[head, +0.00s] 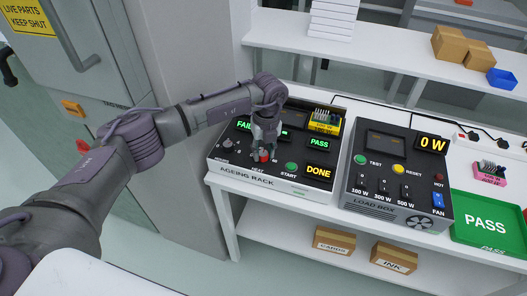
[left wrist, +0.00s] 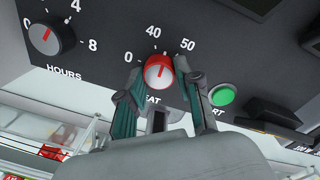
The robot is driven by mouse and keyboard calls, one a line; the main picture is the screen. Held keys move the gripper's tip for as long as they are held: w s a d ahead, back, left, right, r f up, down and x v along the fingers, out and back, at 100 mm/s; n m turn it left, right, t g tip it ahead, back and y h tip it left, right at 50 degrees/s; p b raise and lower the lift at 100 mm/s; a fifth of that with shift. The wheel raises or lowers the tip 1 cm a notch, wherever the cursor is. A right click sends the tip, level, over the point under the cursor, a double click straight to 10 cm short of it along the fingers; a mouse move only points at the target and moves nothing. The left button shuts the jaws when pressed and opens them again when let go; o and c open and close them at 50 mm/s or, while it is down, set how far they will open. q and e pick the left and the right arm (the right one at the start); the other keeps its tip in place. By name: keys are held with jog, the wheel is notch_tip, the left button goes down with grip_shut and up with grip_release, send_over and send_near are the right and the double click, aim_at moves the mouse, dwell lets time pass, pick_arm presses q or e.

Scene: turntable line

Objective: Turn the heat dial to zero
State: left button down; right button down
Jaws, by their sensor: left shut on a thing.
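The heat dial is a red knob (left wrist: 158,72) on the front of the black ageing rack (head: 225,160). In the left wrist view the marks 0, 40 and 50 stand around it. In the head view the gripper hides much of the dial. My right gripper is not in view.
The hours knob (left wrist: 45,39) is left of the dial, and the green start button (left wrist: 222,95) is close on the right. The rack shows a lit DONE sign (head: 318,172). The load box (head: 398,185) and a green PASS tray (head: 457,228) stand further right.

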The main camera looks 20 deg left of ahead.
aim_at(263, 151)
pick_arm(q)
jog(key=n, duration=0.4)
jog(key=shift+w+r+n, duration=0.1)
jog(key=shift+n, duration=0.2)
jog(key=n+p, duration=0.2)
jog(key=n, duration=0.2)
jog(key=shift+n, duration=0.3)
jog(key=n+p, duration=0.2)
jog(key=n, duration=0.2)
jog(key=shift+r+n+h, duration=0.1)
jog(key=shift+n+h, duration=0.2)
jog(key=shift+w+a+n+p, duration=0.1)
jog(key=shift+n+p, duration=0.95)
jog(key=shift+n, duration=0.75)
jog(key=c, duration=0.8)
grip_release()
jog(key=r, duration=1.1)
jog(key=shift+w+a+r, duration=0.2)
jog(key=shift+w+r, duration=0.05)
jog(key=shift+r, duration=0.1)
